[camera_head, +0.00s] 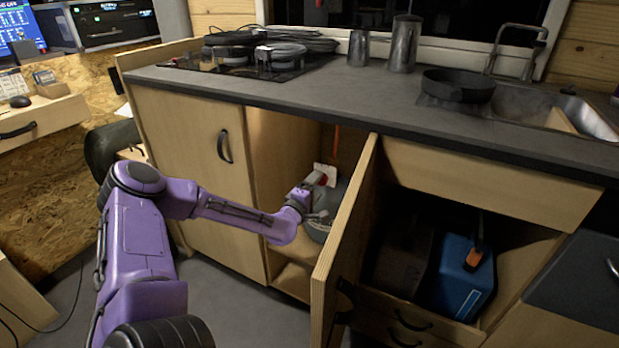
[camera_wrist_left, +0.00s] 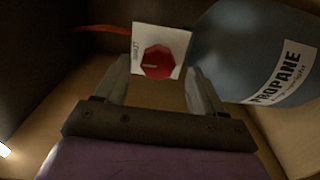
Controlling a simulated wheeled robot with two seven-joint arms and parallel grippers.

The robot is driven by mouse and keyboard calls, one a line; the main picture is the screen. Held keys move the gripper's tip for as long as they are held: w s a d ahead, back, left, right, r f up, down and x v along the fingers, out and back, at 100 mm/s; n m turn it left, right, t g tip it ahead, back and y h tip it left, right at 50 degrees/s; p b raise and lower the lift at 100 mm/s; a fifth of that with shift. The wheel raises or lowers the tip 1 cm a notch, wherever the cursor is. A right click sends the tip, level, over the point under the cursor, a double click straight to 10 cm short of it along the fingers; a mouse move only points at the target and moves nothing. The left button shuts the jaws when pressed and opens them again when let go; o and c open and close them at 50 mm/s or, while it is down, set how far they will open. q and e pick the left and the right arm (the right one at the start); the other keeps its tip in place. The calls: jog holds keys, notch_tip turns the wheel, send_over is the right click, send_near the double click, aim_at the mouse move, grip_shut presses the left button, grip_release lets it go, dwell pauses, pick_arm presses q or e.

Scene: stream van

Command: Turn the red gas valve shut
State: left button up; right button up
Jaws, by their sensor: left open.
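The red gas valve knob (camera_wrist_left: 157,62) is a faceted red dial on a white plate (camera_wrist_left: 141,38) in the left wrist view. In the head view the white plate with some red (camera_head: 325,173) shows inside the open cabinet. My left gripper (camera_wrist_left: 158,85) is open, with one finger on each side of the knob in the picture. I cannot tell whether the fingers touch it. In the head view the left gripper (camera_head: 312,186) is inside the cabinet opening, close to the plate. A grey propane cylinder (camera_wrist_left: 235,50) stands beside the valve. My right gripper is not in view.
The open cabinet door (camera_head: 343,235) stands just right of my left arm. An orange hose (camera_head: 336,139) runs above the valve. The counter (camera_head: 400,110) overhangs the cabinet.

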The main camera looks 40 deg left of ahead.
pick_arm(q)
jog(key=p+v, duration=0.5)
jog(key=v, duration=0.3)
jog(key=shift+s, duration=0.15)
